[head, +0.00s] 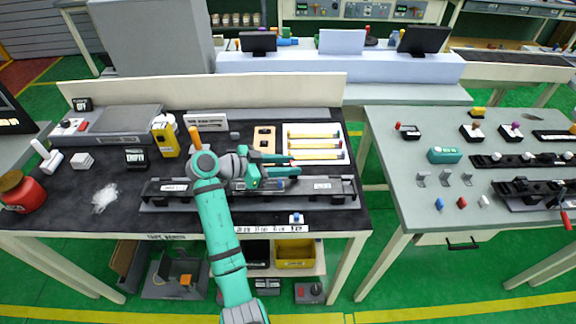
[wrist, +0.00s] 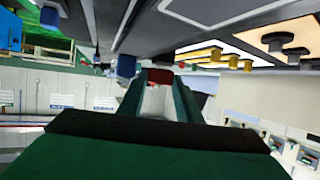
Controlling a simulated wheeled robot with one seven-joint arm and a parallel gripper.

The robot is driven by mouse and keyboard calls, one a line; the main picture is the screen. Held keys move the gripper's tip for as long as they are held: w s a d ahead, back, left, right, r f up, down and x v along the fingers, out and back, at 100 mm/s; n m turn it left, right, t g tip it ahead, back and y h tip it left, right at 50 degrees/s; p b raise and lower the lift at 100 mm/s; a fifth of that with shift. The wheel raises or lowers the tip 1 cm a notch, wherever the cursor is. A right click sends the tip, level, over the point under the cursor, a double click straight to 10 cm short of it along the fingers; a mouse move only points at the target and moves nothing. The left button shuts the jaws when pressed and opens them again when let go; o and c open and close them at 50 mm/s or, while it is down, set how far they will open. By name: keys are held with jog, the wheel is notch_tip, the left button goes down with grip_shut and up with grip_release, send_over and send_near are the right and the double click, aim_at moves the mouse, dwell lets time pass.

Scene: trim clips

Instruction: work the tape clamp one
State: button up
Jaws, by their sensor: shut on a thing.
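My gripper (head: 288,171) reaches to the right, low over the long black clamp fixture (head: 338,181) on the left bench. In the wrist view my gripper (wrist: 158,98) has its two teal fingers closed on a small dark red piece (wrist: 160,76), which looks like a handle end. A blue knob-like part (wrist: 126,66) is just left of the fingertips there. My wrist and fingers hide the middle of the fixture, so the clamp body and its position cannot be told. White labels (head: 174,187) mark the fixture.
Behind the fixture lie a white tray (head: 343,145) of yellow tools and an orange plate (head: 264,138). A yellow box (head: 165,139) and grey box (head: 120,123) stand left. A blue button (head: 296,218) sits at the front edge.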

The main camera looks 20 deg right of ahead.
jog(key=shift+f, duration=0.15)
dwell(0.4)
jog(key=o, duration=1)
jog(key=shift+o, duration=0.2)
jog(key=v, duration=1)
jog(key=shift+w+a+r, duration=0.2)
jog(key=shift+a+r, duration=0.1)
jog(key=shift+a, duration=0.05)
